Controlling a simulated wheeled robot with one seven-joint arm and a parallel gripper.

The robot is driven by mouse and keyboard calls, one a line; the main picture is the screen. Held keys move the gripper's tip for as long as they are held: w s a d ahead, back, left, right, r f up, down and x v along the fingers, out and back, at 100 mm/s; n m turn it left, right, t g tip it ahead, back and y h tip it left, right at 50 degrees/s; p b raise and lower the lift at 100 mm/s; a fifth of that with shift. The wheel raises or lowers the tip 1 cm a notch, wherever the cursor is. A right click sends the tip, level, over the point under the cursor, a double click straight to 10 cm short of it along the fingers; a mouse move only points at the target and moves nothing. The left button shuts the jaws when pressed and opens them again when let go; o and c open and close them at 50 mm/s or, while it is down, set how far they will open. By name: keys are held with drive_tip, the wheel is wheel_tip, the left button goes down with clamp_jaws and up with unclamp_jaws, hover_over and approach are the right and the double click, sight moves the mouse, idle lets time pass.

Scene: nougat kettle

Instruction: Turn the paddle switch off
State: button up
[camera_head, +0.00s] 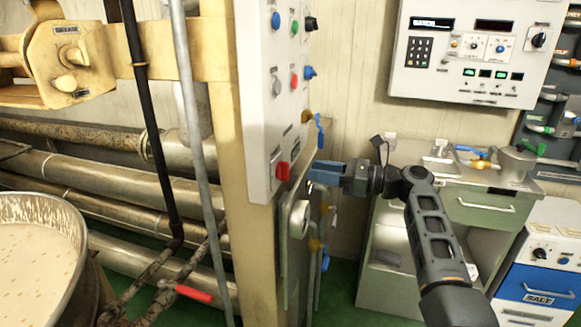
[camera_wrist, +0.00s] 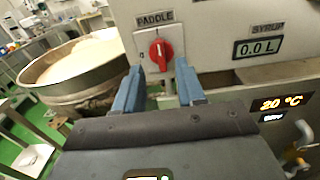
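The paddle switch is a red rotary knob (camera_wrist: 160,53) on a pale plate under the label PADDLE in the wrist view. Its grip bar stands roughly upright there. In the head view the red knob (camera_head: 282,171) sticks out low on the front of the narrow control panel (camera_head: 264,110). My gripper (camera_head: 312,171) is just right of the knob in the head view, its blue fingers pointing left towards the panel. In the wrist view my gripper (camera_wrist: 159,66) is open and empty, with one finger on each side of the knob and slightly below it. No contact shows.
More knobs and buttons sit higher on the panel, with a yellow-and-blue valve handle (camera_head: 318,130) close above my gripper. A kettle of pale mix (camera_head: 72,235) stands at left. A metal counter (camera_head: 480,185) and a wall-mounted control box (camera_head: 470,60) are at right.

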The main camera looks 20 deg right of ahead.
sight(289, 167)
drive_tip(key=x, duration=0.7)
drive_tip(key=shift+w+a, duration=0.1)
drive_tip(key=shift+a, duration=0.05)
drive_tip(key=shift+c, duration=0.3)
clamp_jaws()
